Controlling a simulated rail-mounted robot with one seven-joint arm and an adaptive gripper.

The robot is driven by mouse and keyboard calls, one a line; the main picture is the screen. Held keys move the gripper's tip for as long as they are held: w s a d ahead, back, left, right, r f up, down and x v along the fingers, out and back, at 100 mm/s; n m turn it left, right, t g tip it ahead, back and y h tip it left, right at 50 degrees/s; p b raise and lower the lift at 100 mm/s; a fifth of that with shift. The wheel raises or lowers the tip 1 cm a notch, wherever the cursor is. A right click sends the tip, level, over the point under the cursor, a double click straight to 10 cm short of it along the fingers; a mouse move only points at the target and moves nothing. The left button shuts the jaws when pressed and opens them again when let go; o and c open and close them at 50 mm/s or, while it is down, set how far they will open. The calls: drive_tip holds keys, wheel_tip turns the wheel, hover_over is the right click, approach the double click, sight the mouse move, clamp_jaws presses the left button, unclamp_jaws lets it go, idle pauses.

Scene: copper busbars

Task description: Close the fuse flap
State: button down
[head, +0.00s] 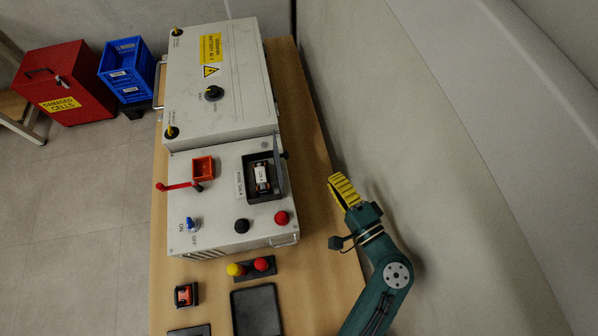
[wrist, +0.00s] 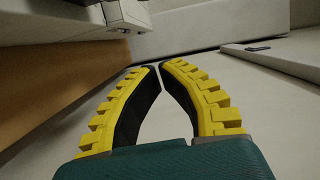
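The fuse flap (head: 278,160) is a dark panel standing up, open, along the right side of the fuse holder on the grey control box (head: 220,222). The black fuse holder (head: 251,191) is uncovered, with a white-labelled fuse (head: 262,175) inside. My gripper (head: 341,186) is right of the box, beyond the bench's right edge in the picture and apart from the flap. In the wrist view its yellow fingers (wrist: 155,68) nearly meet at the tips, with nothing between them. The flap cannot be made out in the wrist view.
A red lever (head: 178,186), a blue switch (head: 191,224), black (head: 241,226) and red (head: 281,217) knobs stand on the box. The larger grey cabinet (head: 222,110) adjoins behind. The wall (head: 420,140) is close to my gripper's right. Small parts lie on the wooden bench (head: 310,275) in front.

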drive_tip(key=w+a+f+b, duration=0.1)
drive_tip(key=w+a, duration=0.6)
drive_tip(key=a, duration=0.1)
drive_tip(key=shift+w+a+f+m, duration=0.2)
drive_tip(key=shift+w+f+m, duration=0.1)
drive_tip(key=shift+f+m, duration=0.1)
